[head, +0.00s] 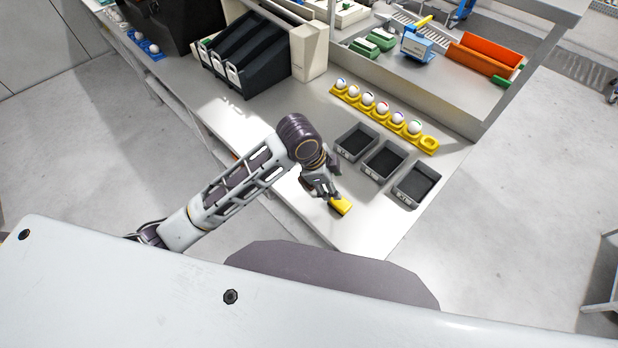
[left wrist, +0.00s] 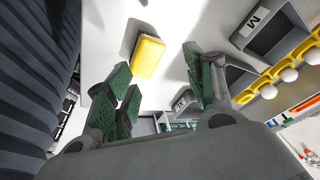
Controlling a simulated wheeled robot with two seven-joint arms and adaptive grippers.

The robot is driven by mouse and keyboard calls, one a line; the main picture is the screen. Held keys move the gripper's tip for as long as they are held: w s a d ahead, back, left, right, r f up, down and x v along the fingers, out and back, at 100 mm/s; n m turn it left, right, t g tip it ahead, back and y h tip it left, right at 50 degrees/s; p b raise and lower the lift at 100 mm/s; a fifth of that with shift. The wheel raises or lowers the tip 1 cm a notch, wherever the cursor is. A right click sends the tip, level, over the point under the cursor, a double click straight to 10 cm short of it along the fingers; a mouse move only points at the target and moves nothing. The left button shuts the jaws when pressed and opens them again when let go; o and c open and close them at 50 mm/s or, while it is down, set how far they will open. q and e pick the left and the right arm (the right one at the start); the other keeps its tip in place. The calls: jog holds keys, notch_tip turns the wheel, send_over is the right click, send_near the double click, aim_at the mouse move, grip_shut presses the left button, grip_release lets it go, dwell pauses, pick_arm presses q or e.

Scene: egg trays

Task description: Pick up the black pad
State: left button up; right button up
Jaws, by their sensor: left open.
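A small yellow block (head: 341,206) lies on the light worktop near its front corner. In the left wrist view the yellow block (left wrist: 148,56) shows a dark strip along its left side; I see no separate black pad, and cannot tell if the strip is a pad or shadow. My left gripper (head: 326,190) is right beside and above the block in the head view. In the left wrist view my left gripper (left wrist: 157,64) is open and empty, its green-padded fingers spread with the block beyond and between them. My right gripper is not in view.
Three dark grey bins (head: 384,160) stand right of the gripper. Behind them a yellow holder (head: 429,143) carries several white balls. Black sloped racks (head: 250,50) stand at the back left, and an orange bin (head: 485,55) at the back right. Worktop around the block is bare.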

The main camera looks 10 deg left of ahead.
pick_arm(q)
jog(key=w+a+r+m+g+y, duration=0.2)
jog(key=w+a+r+m+y, duration=0.1)
jog(key=w+a+r+m, duration=0.2)
jog(key=shift+w+a+r+m+y, duration=0.4)
jog(key=shift+w+a+m, duration=0.2)
jog(key=shift+a+m, duration=0.75)
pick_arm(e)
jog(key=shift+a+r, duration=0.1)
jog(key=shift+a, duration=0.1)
pick_arm(q)
jog(key=shift+d+f, duration=0.15)
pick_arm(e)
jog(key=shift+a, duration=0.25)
pick_arm(q)
jog(key=shift+f+p, duration=0.35)
jog(key=shift+f, duration=3.85)
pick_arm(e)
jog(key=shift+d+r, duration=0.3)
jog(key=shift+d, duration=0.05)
pick_arm(q)
jog(key=shift+w+f+p, duration=0.1)
jog(key=shift+f+p, duration=0.45)
jog(key=shift+f, duration=2.05)
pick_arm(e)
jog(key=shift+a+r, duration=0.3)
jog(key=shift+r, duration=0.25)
